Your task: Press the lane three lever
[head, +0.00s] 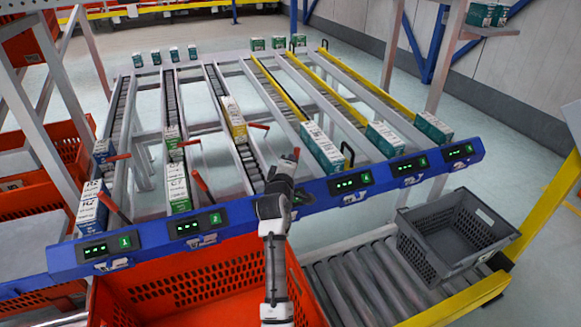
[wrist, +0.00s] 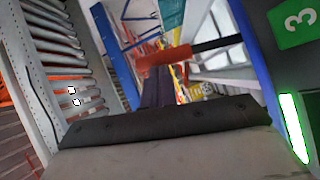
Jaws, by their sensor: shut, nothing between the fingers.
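In the wrist view the lane three lever (wrist: 168,56) has a red-orange grip on a black shaft. It lies across the picture beyond my gripper, left of a panel with a green "3" label (wrist: 297,23). There my gripper and wrist hide most of the lever. In the wrist view its dark front (wrist: 165,122) is below the lever; contact cannot be told.
Red-tipped levers of lane one (head: 112,205) and lane two (head: 201,181) rise from the rail to the left. Cartons, such as a teal-and-white one (head: 322,150), stand on the lanes. An orange tote (head: 180,275) and a grey crate (head: 410,215) sit below the rail.

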